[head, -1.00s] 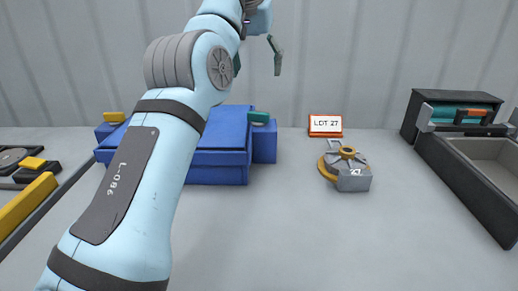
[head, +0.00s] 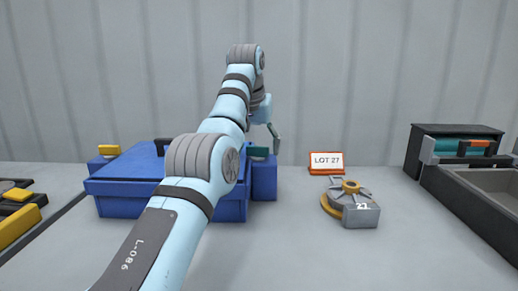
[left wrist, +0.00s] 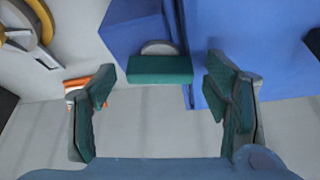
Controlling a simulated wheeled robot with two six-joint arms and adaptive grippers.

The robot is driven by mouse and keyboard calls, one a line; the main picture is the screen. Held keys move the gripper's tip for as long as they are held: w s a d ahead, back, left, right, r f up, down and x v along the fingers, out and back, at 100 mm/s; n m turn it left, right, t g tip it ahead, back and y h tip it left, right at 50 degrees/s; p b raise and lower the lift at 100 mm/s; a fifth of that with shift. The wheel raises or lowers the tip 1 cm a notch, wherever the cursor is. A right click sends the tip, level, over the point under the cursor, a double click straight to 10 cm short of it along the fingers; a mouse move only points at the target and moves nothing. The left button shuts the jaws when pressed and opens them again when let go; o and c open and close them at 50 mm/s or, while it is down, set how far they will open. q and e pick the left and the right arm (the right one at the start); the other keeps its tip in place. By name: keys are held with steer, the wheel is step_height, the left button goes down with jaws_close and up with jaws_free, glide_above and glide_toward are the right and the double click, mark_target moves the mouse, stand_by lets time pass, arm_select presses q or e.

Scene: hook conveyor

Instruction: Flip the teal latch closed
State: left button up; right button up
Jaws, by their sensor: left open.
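The teal latch (head: 259,152) sits on top of a blue block at the right side of the blue case (head: 120,205). In the left wrist view the latch (left wrist: 160,70) is a short teal bar beside a grey rounded piece, seen between my fingertips but not gripped. My left gripper (left wrist: 160,88) is open, with one green-padded finger to each side of the latch. In the head view the left gripper (head: 264,136) hangs pointing down just above the latch, partly hidden by my arm. My right gripper is not in view.
A yellow latch (head: 109,150) is at the case's left. An orange-framed LOT 27 sign (head: 326,160) and a grey part with an orange ring (head: 355,208) stand to the right. A dark bin (head: 470,190) is far right. The middle front table is clear.

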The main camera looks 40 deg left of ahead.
arm_select(q)
steer(key=c, duration=1.2)
steer(key=shift+o, duration=0.2)
steer(key=shift+d+r+n+p, duration=0.1)
steer(key=shift+r+n+p, duration=0.05)
steer(key=shift+n+p, duration=0.3)
steer(key=shift+n+y+p, duration=0.35)
steer(key=shift+n+y, duration=0.15)
steer(key=shift+n, duration=0.45)
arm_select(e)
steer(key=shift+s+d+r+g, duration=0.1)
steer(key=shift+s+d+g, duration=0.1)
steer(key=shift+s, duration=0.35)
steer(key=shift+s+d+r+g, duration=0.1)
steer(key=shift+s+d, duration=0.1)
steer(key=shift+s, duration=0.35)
arm_select(q)
steer(key=o, duration=1.2)
steer(key=shift+c, duration=0.2)
